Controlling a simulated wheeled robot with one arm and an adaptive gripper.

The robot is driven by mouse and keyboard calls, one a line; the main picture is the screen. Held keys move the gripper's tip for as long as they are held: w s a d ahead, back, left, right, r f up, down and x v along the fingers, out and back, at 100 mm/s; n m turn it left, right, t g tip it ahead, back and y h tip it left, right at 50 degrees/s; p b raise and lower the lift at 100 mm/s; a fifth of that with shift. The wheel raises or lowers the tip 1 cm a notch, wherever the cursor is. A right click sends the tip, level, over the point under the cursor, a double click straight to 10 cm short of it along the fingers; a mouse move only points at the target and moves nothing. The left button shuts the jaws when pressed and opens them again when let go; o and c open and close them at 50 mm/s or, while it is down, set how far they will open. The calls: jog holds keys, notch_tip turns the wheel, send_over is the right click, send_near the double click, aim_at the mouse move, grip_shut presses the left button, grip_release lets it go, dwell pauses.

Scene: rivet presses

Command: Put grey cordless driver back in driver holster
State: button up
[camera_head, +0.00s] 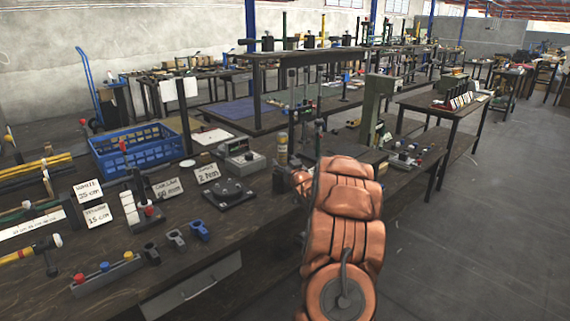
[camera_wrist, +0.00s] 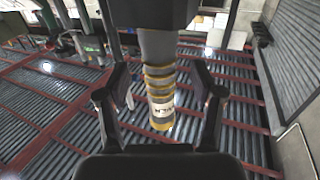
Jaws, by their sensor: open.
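In the wrist view my open gripper (camera_wrist: 160,68) has one finger on each side of a grey cylinder (camera_wrist: 160,85) with yellow and dark bands and a pale label. Gaps show between it and both fingers. It looks like the grey driver, but I cannot be sure. Its grey end meets a dark block at the top of the picture. In the head view a yellow-banded upright cylinder (camera_head: 281,148) stands on the bench just left of my wrist, apparently the same thing. A dark piece (camera_head: 279,180) shows below it, possibly the holster. My orange arm hides my fingers there.
A grey-green press column (camera_head: 376,108) stands behind my arm. The floor at right is clear.

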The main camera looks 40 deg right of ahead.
jog(key=v, duration=1.2)
dwell(0.4)
dwell(0.4)
jog(key=w+a+r+n+g+y+p, duration=0.1)
jog(key=w+a+g+y+p, duration=0.2)
jog(key=a, duration=0.8)
jog(key=s+a+n+g+p, duration=0.1)
jog(key=s+a+g, duration=0.25)
jog(key=a, duration=0.35)
jog(key=s+a+g+p, duration=0.2)
jog(key=s+a+g, duration=0.1)
jog(key=s+a, duration=0.3)
jog(key=s+a+r+n+g+y+p, duration=0.1)
jog(key=s+a+r+g+y+p, duration=0.1)
jog(key=s+a, duration=0.9)
jog(key=s+a+r+n+g+y+p, duration=0.1)
jog(key=s+a+g, duration=0.6)
jog(key=s, duration=1.1)
jog(key=a+r+y+p, duration=0.1)
jog(key=a+r, duration=0.1)
jog(key=a, duration=0.2)
jog(key=shift+s+r+n+p, duration=0.3)
jog(key=shift+s+r+p, duration=0.05)
jog(key=shift+r, duration=0.05)
